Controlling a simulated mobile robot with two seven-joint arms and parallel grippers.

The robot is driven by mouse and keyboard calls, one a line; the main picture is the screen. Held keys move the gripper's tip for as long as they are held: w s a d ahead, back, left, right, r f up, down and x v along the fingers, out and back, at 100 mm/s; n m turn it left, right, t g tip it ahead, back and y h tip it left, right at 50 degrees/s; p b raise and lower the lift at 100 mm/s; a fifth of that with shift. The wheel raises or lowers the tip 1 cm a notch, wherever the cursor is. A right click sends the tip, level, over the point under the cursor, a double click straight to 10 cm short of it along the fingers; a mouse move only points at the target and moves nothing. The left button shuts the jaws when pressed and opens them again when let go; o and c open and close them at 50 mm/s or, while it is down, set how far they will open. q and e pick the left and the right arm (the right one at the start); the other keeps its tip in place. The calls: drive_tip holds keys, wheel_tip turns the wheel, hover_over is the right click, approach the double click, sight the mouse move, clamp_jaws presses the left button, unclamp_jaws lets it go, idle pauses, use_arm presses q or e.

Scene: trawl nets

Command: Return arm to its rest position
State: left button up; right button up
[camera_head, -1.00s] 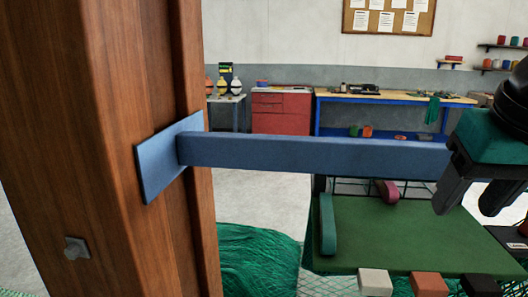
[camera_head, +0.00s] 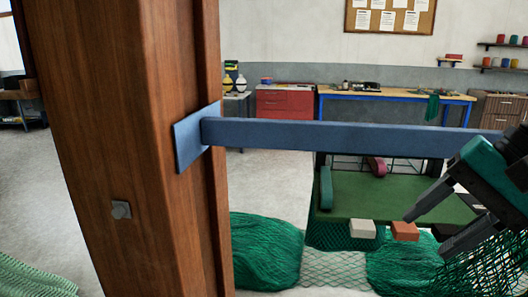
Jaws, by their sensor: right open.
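My right gripper (camera_head: 424,232) comes in from the right edge, a dark gripper with a green body. Its two fingers are spread apart with nothing seen between them. It is below the right end of the blue bar (camera_head: 330,136) and in front of the green table (camera_head: 400,190). The blue bar reaches right from a blue plate (camera_head: 190,140) on a brown wooden post (camera_head: 120,160). My left gripper is not in view.
Green nets hang or lie below, one heap by the post (camera_head: 264,250) and another under the gripper (camera_head: 398,268). A blue-framed workbench (camera_head: 390,97) and red cabinet (camera_head: 284,103) stand behind.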

drive_tip(key=w+d+f+n+t+y, duration=0.1)
drive_tip(key=w+d+f+n+t, duration=0.15)
drive_tip(key=f+n+t, duration=1)
drive_tip(key=w+d+f+n+t+y, duration=0.2)
drive_tip(key=f+n, duration=0.5)
drive_tip(key=n, duration=1.3)
drive_tip(key=s+a+f+m+g+h, duration=0.2)
drive_tip(key=s+a+f+m, duration=0.1)
drive_tip(key=f+m, duration=0.4)
drive_tip(key=s+a+f+m+g+h, duration=0.2)
drive_tip(key=s+a+f+m, duration=0.1)
drive_tip(key=f+m, duration=0.4)
drive_tip(key=s+a+f+m+g+h, duration=0.2)
drive_tip(key=s+a+f+m+g, duration=0.1)
drive_tip(key=f+m, duration=0.4)
drive_tip(key=shift+s+a+f, duration=0.55)
drive_tip(key=shift+a, duration=0.7)
drive_tip(key=shift+m, duration=0.25)
